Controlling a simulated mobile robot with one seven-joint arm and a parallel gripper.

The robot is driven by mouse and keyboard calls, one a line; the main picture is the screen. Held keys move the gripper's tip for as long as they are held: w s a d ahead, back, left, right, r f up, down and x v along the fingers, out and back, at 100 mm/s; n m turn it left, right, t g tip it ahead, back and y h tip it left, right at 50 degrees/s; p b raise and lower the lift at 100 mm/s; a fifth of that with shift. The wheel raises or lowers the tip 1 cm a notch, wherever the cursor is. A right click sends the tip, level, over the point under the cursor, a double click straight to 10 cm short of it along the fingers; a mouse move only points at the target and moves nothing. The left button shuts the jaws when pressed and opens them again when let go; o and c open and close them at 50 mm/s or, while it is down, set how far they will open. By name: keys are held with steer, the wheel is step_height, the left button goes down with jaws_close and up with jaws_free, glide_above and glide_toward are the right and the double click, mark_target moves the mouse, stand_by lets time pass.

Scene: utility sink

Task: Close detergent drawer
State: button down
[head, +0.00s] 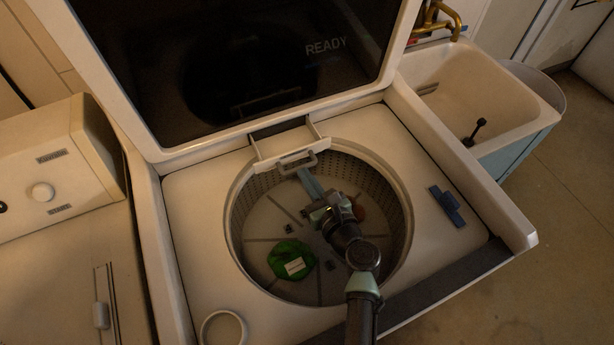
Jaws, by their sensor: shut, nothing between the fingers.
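The detergent drawer (287,143) is a pale tray at the back rim of the washer's top opening, below the raised lid. It stands pulled out, with a dark slot behind it and its front reaching over the drum edge. Its grey loop handle (297,163) faces the drum. My gripper (304,174) is over the drum, its blue-grey fingers shut and pointing at the handle from the front. The fingertips are just below the handle in the picture; I cannot tell whether they touch it.
The perforated drum (262,215) holds a green packet with a white label (290,260) and a reddish thing partly hidden by my arm. The raised lid (250,60) stands behind. A blue clip-like object (447,206) lies on the right top panel. A sink (480,95) is at right.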

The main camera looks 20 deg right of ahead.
mark_target(294, 152)
stand_by(0.3)
steer(key=x, duration=0.2)
steer(key=r+b+x, duration=0.1)
steer(key=x, duration=0.2)
steer(key=b+x, duration=0.1)
steer(key=x, duration=0.2)
steer(key=shift+w+r, duration=0.2)
steer(key=shift+w, duration=0.15)
steer(key=shift+w+b, duration=0.25)
steer(key=shift+b, duration=0.05)
steer(key=shift+w+r, duration=0.1)
steer(key=shift+r, duration=0.3)
